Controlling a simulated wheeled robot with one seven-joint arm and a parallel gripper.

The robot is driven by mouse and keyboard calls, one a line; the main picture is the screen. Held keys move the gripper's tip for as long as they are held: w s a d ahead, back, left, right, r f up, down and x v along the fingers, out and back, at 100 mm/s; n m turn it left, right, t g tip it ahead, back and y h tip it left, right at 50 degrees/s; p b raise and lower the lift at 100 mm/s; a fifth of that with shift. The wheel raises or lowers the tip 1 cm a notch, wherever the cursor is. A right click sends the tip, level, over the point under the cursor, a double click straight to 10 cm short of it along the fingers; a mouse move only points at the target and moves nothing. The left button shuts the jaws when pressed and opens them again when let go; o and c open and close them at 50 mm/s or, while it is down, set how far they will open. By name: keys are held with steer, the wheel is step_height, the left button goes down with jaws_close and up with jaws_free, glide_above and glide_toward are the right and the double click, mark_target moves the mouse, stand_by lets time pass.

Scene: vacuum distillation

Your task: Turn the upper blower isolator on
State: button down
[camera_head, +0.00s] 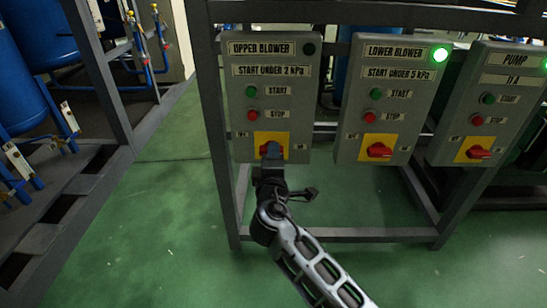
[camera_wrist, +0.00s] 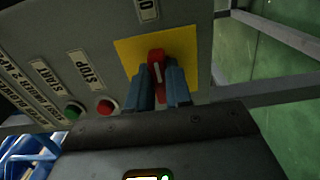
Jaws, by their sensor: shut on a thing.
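The upper blower box (camera_head: 270,75) is a grey panel at the left of a row of three, with a dark lamp (camera_head: 309,49) at its top right. Its isolator is a red knob (camera_wrist: 156,68) on a yellow plate (camera_head: 283,139). My gripper (camera_head: 270,152) is in front of this knob and covers much of it in the head view. In the wrist view, the two blue-grey fingers (camera_wrist: 161,82) are shut on the red knob, one on each side. A white line shows on the knob. The small labels beside the plate are too blurred to read.
The lower blower box (camera_head: 390,90), with a lit green lamp (camera_head: 440,54), and the pump box (camera_head: 490,110) stand to the right. Green start and red stop buttons sit above each isolator. A grey metal frame (camera_head: 215,130) carries the boxes. Green floor (camera_head: 175,220) lies open at left.

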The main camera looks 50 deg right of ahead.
steer(key=shift+f, duration=0.1)
steer(key=c, duration=1)
jaws_free()
steer(key=shift+c, duration=0.2)
steer(key=shift+a, duration=0.1)
steer(key=p+v, duration=0.1)
steer(key=v, duration=0.6)
steer(key=shift+s+a, duration=0.25)
steer(key=shift+s, duration=0.05)
